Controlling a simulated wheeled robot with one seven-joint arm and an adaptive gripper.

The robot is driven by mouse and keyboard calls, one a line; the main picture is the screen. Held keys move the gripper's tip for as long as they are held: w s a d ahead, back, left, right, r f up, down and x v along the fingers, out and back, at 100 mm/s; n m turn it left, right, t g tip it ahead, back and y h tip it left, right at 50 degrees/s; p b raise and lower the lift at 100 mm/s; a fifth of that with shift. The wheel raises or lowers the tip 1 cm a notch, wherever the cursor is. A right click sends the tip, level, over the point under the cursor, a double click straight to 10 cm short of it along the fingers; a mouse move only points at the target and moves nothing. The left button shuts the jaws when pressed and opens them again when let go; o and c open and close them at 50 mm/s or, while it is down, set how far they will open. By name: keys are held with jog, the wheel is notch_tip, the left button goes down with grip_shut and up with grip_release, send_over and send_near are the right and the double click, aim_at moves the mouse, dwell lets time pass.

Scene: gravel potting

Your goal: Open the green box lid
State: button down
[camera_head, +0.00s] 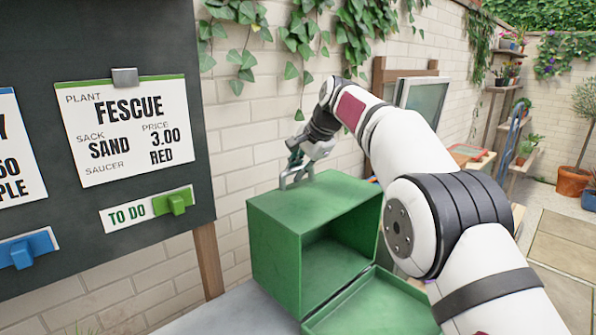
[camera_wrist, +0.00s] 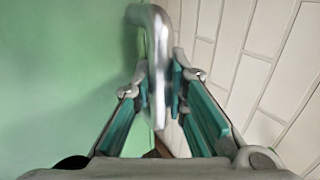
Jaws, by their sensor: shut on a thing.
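The green box (camera_head: 277,262) stands on a grey surface with its front side open, and its hollow inside shows. A green lid panel (camera_head: 372,306) lies folded down in front of the opening, joined along the lower edge. A metal handle (camera_head: 284,181) rises from the back left of the box top. My gripper (camera_head: 298,158) is at this handle, above the box top. In the wrist view my gripper (camera_wrist: 162,85) has its teal-padded fingers on either side of the silvery handle (camera_wrist: 152,25), shut on it. My arm hides part of the area right of the box.
A brick wall (camera_head: 240,130) with ivy is behind the box. Plant shelves (camera_head: 503,90) and paving are far right.

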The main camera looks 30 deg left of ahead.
jog(key=c, duration=1.6)
grip_release()
jog(key=shift+o, duration=0.2)
jog(key=shift+r, duration=0.1)
jog(key=v, duration=1.2)
